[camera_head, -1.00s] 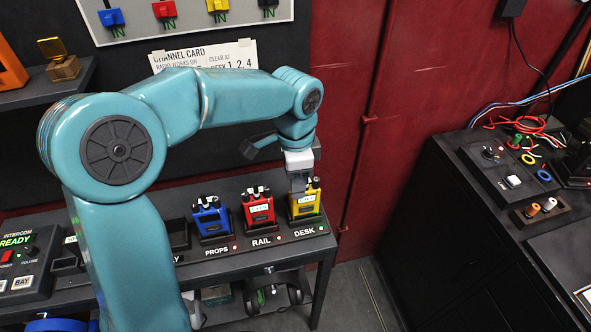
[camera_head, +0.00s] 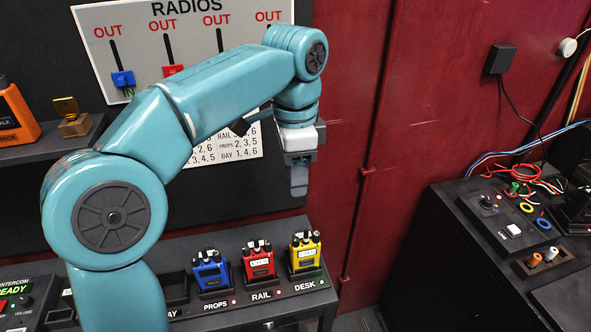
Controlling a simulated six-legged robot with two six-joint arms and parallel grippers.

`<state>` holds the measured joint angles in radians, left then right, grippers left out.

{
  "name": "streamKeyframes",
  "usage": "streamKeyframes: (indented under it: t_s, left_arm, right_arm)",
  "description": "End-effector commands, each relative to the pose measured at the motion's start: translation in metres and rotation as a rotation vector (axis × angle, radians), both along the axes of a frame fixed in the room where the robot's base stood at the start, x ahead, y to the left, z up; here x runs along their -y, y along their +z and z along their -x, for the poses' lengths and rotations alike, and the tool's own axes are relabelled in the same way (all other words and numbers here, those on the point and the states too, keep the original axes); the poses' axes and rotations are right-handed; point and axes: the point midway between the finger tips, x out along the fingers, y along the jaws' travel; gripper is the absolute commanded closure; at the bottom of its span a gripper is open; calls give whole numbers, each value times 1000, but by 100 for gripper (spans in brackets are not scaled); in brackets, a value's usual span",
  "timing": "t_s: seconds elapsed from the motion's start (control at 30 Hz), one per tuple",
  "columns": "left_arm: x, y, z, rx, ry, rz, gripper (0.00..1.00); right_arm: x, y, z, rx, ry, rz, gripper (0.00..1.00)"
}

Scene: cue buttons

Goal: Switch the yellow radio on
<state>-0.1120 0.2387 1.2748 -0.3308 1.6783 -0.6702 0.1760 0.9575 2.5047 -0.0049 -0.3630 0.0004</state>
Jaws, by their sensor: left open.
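The yellow radio (camera_head: 305,252) stands upright in the rightmost slot of the charging shelf, labelled DESK. A small green light shows beside its label. Dark knobs show on its top, but their setting is too small to read. My left gripper (camera_head: 299,190) hangs above the yellow radio, pointing down and clear of it. Its jaws are open with nothing seen between them, though one finger largely hides the other. My right gripper is not in view.
A red radio (camera_head: 258,261) and a blue radio (camera_head: 211,271) stand left of the yellow one. A channel card (camera_head: 237,142) is on the wall behind my arm. A dark console (camera_head: 500,215) with cables stands at right. Red wall panels fill the middle.

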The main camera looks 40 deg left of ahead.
Motion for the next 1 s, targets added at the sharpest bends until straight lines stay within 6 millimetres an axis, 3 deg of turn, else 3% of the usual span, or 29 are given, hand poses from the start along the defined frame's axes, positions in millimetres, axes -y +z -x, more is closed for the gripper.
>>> streamKeyframes:
  t_s: [0.27, 0.3, 0.4, 0.5, 0.67, 0.77, 1.0]
  left_arm:
    - [-4, 6, 6, -25, 60, -7, 57]
    - [-7, 12, 8, -29, 111, -14, 57]
    - [-7, 5, 8, -18, 199, -21, 57]
    - [-2, -1, 3, 7, 211, -19, 57]
    - [4, -10, 1, 15, 196, -19, 57]
    - [4, -24, 1, 12, 195, -19, 57]
    - [3, -80, 2, 12, 196, -19, 57]
  right_arm:
    - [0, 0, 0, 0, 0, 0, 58]
    - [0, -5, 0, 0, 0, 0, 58]
    - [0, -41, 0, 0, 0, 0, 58]
    - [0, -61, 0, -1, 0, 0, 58]
    - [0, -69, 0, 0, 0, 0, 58]
    - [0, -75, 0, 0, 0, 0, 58]
    - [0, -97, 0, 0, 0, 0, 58]
